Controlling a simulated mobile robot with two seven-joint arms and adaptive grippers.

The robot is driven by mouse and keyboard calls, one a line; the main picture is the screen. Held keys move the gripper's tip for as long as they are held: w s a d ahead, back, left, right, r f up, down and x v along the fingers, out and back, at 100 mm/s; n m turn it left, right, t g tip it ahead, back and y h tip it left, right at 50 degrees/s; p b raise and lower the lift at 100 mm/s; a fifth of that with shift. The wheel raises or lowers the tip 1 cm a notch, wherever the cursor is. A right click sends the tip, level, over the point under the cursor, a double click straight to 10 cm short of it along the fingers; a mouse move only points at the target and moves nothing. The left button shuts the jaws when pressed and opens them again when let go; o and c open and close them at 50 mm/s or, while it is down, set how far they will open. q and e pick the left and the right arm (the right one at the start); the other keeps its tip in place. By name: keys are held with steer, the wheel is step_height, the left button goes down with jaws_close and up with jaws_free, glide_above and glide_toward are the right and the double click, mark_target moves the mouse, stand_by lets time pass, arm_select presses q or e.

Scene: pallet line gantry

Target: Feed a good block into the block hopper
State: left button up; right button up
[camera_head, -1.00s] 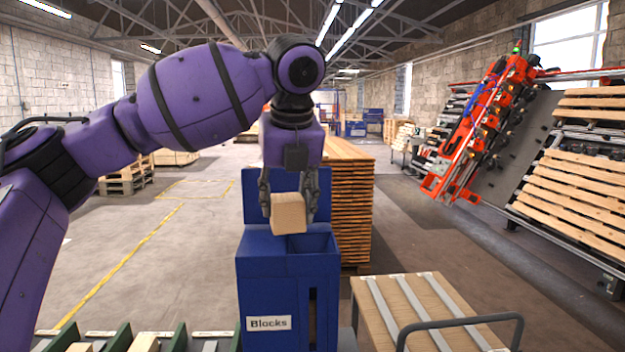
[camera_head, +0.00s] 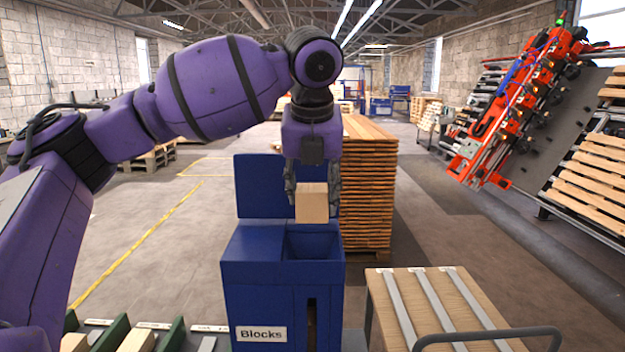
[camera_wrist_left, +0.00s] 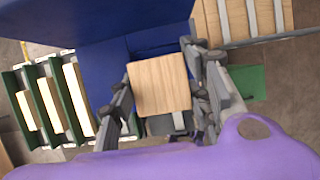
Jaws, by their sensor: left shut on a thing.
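My left gripper (camera_head: 312,196) points down and is shut on a light wooden block (camera_head: 312,205). The block hangs above the blue hopper (camera_head: 262,275) labelled "Blocks", over its open top recess (camera_head: 312,244) on the right side. A gap shows between block and opening. In the left wrist view the block (camera_wrist_left: 160,84) sits between the two finger sets, with part of the blue hopper (camera_wrist_left: 90,70) around it. The block's visible faces look clean. My right gripper is not in view.
A wooden-topped cart (camera_head: 435,300) with metal strips and a dark handle stands right of the hopper. A green-divided rack (camera_head: 165,335) with wooden pieces is at lower left. A tall stack of boards (camera_head: 368,195) stands behind the hopper. Red machinery (camera_head: 520,110) is at right.

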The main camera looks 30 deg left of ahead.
mark_target(312, 212)
arm_select(q)
steer(key=shift+f, duration=0.7)
steer(key=shift+s+f, duration=0.1)
steer(key=shift+f, duration=4.1)
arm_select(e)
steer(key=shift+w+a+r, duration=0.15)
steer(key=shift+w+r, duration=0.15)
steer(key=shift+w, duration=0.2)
arm_select(q)
steer(key=shift+f, duration=0.35)
steer(key=o, duration=1.3)
steer(key=v, duration=1.1)
steer(key=shift+s+r, duration=0.1)
steer(key=shift+r, duration=0.3)
